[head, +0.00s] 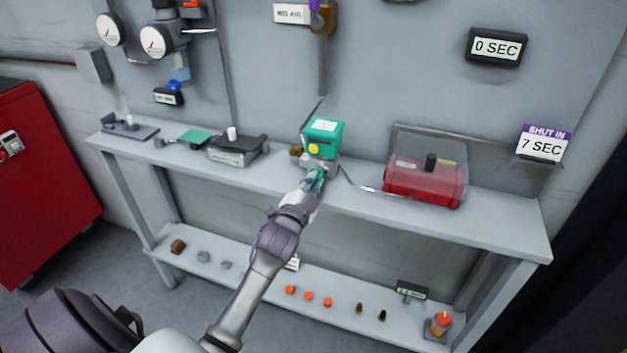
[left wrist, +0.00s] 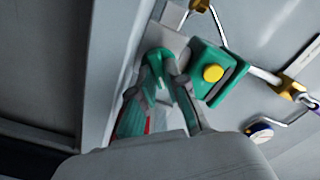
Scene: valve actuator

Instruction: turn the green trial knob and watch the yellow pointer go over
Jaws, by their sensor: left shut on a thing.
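The green actuator box (head: 324,129) stands near the middle of the bench with a white label on top. It also shows in the left wrist view (left wrist: 232,70). A round yellow part (head: 314,148) is on its front; I cannot make out which way a pointer points. It is plain in the left wrist view (left wrist: 213,73). My left gripper (head: 317,180) reaches the front of the grey body below the box. In the left wrist view (left wrist: 165,85) its fingers are closed around the green knob (left wrist: 157,62), which they partly hide. My right gripper is not in view.
A red box (head: 420,185) under a clear cover stands to the right, a grey case (head: 235,152) to the left. Timer signs read 0 SEC (head: 496,48) and 7 SEC (head: 542,147). The lower shelf (head: 225,248) holds small loose parts.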

